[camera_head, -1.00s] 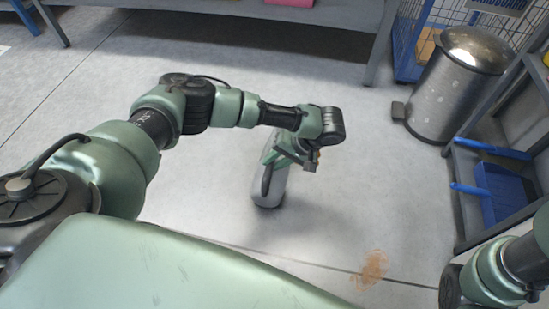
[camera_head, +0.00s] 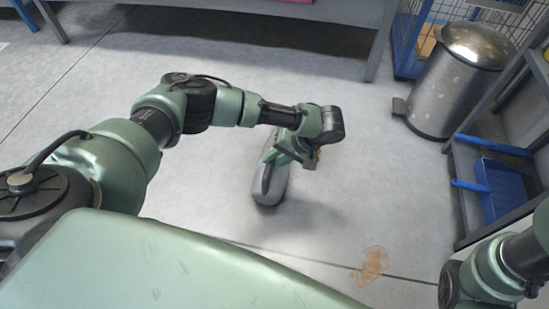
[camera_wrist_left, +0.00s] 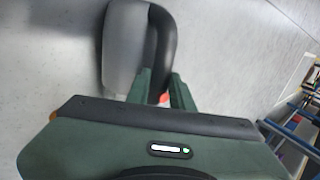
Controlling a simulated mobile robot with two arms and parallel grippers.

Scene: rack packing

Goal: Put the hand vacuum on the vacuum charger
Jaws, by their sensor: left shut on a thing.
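The hand vacuum (camera_head: 268,188) has a grey body and a dark handle. It hangs below my left gripper (camera_head: 304,158) in the head view, over the floor. My left gripper is shut on it; the arm's end partly covers the grip. In the left wrist view, the vacuum's pale grey body and black curved handle (camera_wrist_left: 164,45) lie beyond the fingertips (camera_wrist_left: 158,88), with a small red part beside them. I cannot make out the vacuum charger in either view. Part of my right arm shows at the lower right, but its gripper is out of view.
A metal bin (camera_head: 456,85) stands at the right, near a blue wire cage. A grey bench (camera_head: 300,12) runs along the back. An orange-brown stain (camera_head: 370,266) marks the otherwise clear floor.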

